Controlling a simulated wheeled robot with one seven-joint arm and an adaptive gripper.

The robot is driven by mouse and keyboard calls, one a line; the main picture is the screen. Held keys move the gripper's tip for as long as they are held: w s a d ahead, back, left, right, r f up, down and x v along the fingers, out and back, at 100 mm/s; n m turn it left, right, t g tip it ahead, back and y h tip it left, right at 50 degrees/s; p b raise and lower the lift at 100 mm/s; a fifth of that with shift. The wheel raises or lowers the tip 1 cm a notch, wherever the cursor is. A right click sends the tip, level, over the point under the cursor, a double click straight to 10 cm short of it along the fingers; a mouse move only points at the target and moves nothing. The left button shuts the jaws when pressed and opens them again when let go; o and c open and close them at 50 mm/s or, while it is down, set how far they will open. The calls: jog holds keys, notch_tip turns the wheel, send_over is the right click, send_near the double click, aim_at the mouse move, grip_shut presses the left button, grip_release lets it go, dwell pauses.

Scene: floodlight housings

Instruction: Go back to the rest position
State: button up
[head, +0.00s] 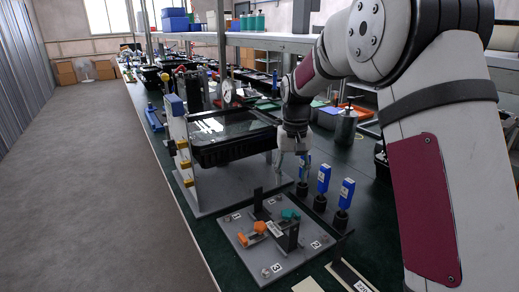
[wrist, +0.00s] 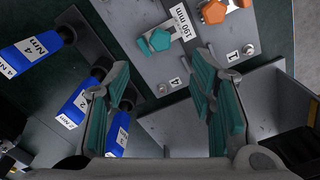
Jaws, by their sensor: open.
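My gripper (head: 291,166) hangs pointing down in the head view, beside the row of blue-handled tools and behind the grey fixture plate (head: 252,256). In the wrist view its teal-padded fingers (wrist: 165,104) stand wide apart with nothing between them. Blue-handled tools (head: 323,180) stand upright in dark round holders to the right of the gripper. They also show at the left of the wrist view, where a blue handle (wrist: 32,52) reads 4 Nm. The fixture plate carries an orange knob (head: 260,227) and a teal knob (head: 290,214).
A dial gauge (head: 227,91) rises behind the bin. The floor (head: 90,190) at left is clear.

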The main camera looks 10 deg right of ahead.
jog(key=s+r+t+p, duration=0.2)
jog(key=s+r+p, duration=0.2)
jog(key=s+r, duration=1.3)
jog(key=s+n+t+p, duration=0.1)
jog(key=s+t+p, duration=0.1)
jog(key=s, duration=2.1)
jog(key=shift+r+p, duration=0.35)
jog(key=shift+p, duration=0.4)
jog(key=shift+d, duration=0.2)
jog(key=shift+s, duration=0.1)
